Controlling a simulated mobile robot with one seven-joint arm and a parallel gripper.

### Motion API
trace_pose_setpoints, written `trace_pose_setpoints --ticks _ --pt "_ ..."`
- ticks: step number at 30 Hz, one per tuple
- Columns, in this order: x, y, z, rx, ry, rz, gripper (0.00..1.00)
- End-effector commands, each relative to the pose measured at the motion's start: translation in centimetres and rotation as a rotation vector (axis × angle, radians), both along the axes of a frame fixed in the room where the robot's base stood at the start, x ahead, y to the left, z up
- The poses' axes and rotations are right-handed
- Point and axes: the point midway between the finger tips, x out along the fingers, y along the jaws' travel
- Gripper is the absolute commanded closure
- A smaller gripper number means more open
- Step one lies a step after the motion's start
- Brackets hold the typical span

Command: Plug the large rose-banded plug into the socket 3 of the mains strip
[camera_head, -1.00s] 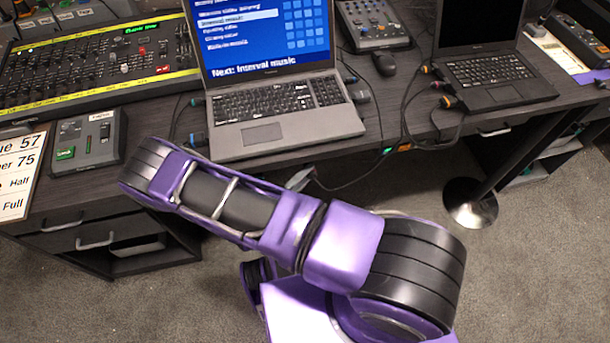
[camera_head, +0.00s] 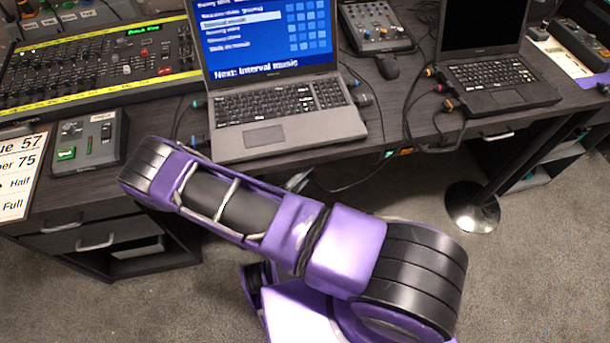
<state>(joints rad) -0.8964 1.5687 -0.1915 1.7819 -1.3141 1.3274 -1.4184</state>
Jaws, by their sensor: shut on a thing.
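My purple and black arm crosses the lower middle of the head view and hides what lies behind it. I cannot make out my gripper or its fingers. A small grey piece (camera_head: 298,181) shows just above the arm, below the table's front edge; I cannot tell whether it is part of my gripper or something held. A dark cable (camera_head: 345,187) runs from near it to the right. I cannot identify the large rose-banded plug. The mains strip and its socket 3 cannot be made out; small green and orange spots (camera_head: 404,151) show at the table's front edge.
An open laptop (camera_head: 285,140) with a blue screen stands near the edge of the dark desk. A table leg's round foot (camera_head: 472,208) is on the carpet.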

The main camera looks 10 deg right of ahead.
Motion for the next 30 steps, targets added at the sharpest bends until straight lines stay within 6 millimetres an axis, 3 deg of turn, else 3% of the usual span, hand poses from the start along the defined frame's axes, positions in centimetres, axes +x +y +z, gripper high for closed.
trace_pose_setpoints --ticks 4,5,10,22,30 --pt "0.2 -0.4 0.2 -0.008 -0.002 -0.001 1.00" --pt "0.2 -0.4 0.2 -0.008 -0.002 -0.001 0.53" --pt "0.1 -0.5 0.1 -0.009 -0.001 -0.004 0.22" --pt "-0.5 0.0 0.1 -0.009 0.001 -0.008 0.21" --pt "-3.3 4.7 0.0 -0.002 0.000 0.001 0.21"
